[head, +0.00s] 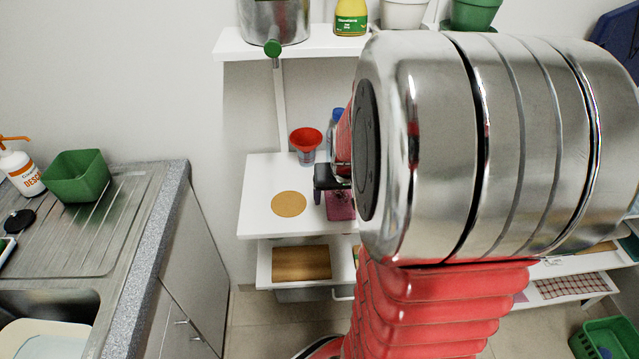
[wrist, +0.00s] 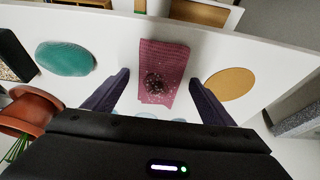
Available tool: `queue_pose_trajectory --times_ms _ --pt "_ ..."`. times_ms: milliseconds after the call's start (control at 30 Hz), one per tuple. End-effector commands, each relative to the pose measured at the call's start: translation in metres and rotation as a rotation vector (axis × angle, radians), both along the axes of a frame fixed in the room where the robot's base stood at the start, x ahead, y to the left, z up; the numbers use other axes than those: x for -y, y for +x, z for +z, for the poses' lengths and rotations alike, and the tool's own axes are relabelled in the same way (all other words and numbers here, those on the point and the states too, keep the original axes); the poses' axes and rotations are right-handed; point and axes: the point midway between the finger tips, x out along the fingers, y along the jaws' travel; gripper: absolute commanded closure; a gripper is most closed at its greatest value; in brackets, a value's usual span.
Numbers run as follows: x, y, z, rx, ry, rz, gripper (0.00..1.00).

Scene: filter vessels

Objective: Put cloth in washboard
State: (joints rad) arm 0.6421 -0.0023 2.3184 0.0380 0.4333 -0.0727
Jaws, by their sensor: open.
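A dark pink cloth (wrist: 176,55) lies on the white shelf top, with a dark blotch and pale specks on it. In the head view only part of the cloth (head: 341,206) shows, beside my arm. My gripper (wrist: 158,79) is open and empty, its two dark fingers on either side of the cloth's near end; I cannot tell its height above it. In the head view my gripper (head: 328,180) is partly hidden by my arm. I cannot identify a washboard for certain; a cream tub (head: 30,329) with a pale blue inside sits in the sink at the lower left.
A tan disc (wrist: 231,84) and a teal disc (wrist: 65,58) flank the cloth. A terracotta pot (wrist: 28,110) stands at the left. A red funnel-topped vessel (head: 306,141) stands behind. The counter (head: 115,210) holds a green container (head: 76,176) and a spray bottle (head: 20,170).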

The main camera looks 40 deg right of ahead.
Motion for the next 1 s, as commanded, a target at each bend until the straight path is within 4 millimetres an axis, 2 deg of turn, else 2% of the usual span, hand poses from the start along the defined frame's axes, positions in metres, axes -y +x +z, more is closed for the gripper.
queue_pose_trajectory --times_ms 133,667,1000 --pt "0.0010 0.0017 -0.0056 -0.001 0.001 0.000 0.23" --pt "0.0011 0.0018 -0.0054 0.000 0.000 0.000 0.23" --pt "0.0010 0.0018 -0.0053 0.000 0.000 0.001 0.47"
